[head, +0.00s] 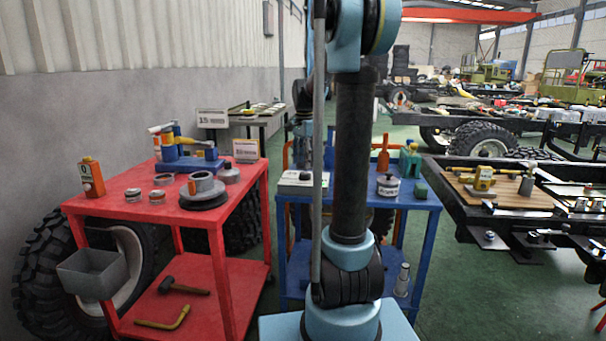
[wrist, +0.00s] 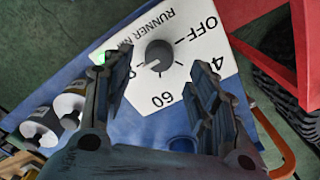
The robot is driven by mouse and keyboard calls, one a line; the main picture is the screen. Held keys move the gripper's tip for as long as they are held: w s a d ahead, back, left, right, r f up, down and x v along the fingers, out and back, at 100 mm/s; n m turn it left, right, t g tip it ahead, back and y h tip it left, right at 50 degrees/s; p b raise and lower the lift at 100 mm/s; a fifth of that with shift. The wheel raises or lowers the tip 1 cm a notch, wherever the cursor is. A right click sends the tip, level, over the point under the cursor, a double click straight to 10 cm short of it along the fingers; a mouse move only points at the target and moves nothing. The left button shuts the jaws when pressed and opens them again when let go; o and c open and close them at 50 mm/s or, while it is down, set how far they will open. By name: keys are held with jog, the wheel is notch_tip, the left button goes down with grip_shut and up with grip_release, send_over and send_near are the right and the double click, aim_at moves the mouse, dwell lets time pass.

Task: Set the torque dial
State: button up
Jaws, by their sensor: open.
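The torque dial is a dark round knob (wrist: 158,55) on a white panel (wrist: 203,45) in the wrist view. The panel is printed with "OFF", "60", a partly hidden number starting with 4, and "RUNNER". A pale mark shows on the knob's lower left side. My gripper (wrist: 163,58) is open, its two dark fingers on either side of the knob in the picture. I cannot tell how far above the panel the fingertips are; no contact shows. In the head view a white box (head: 302,183) with a dark knob stands on the blue cart, partly behind my arm.
A red cart (head: 120,205) with tools stands to the left. Two bottles (wrist: 55,115) lie at left in the wrist view.

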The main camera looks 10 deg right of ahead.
aim_at(304, 173)
jog(key=shift+f, duration=2.55)
jog(key=c, duration=1.1)
